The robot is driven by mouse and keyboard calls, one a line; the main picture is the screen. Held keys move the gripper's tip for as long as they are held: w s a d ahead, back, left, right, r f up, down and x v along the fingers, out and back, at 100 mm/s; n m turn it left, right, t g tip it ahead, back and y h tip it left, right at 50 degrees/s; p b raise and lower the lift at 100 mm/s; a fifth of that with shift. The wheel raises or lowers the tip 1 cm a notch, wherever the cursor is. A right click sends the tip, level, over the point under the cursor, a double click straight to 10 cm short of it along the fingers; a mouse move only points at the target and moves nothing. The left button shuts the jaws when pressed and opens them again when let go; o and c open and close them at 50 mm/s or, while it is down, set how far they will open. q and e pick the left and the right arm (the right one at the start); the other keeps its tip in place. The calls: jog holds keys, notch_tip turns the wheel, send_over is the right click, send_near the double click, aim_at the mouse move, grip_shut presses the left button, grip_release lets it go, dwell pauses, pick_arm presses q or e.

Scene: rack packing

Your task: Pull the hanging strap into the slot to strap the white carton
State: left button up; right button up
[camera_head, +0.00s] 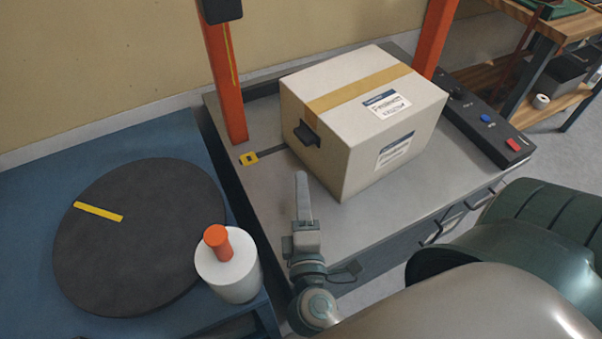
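A thin yellow strip, which looks like the hanging strap (230,62), runs down the left orange post. I cannot tell where its lower end is. A dark slot (270,155) with a yellow marker (249,159) at its left end runs in the tabletop toward the carton. My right gripper (302,185) is in front of the carton, apart from the strap, seen edge-on with no held thing visible. My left gripper is out of view.
Orange posts (435,35) rise behind and left of the carton. A control panel (490,125) with buttons lies at the right. A black disc (135,235) and a white roll with an orange knob (228,274) sit on the blue surface at left. The tabletop's front is clear.

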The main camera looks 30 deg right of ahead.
aim_at(297, 136)
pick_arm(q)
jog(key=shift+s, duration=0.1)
pick_arm(e)
jog(key=shift+s, duration=0.15)
jog(key=shift+w, duration=0.2)
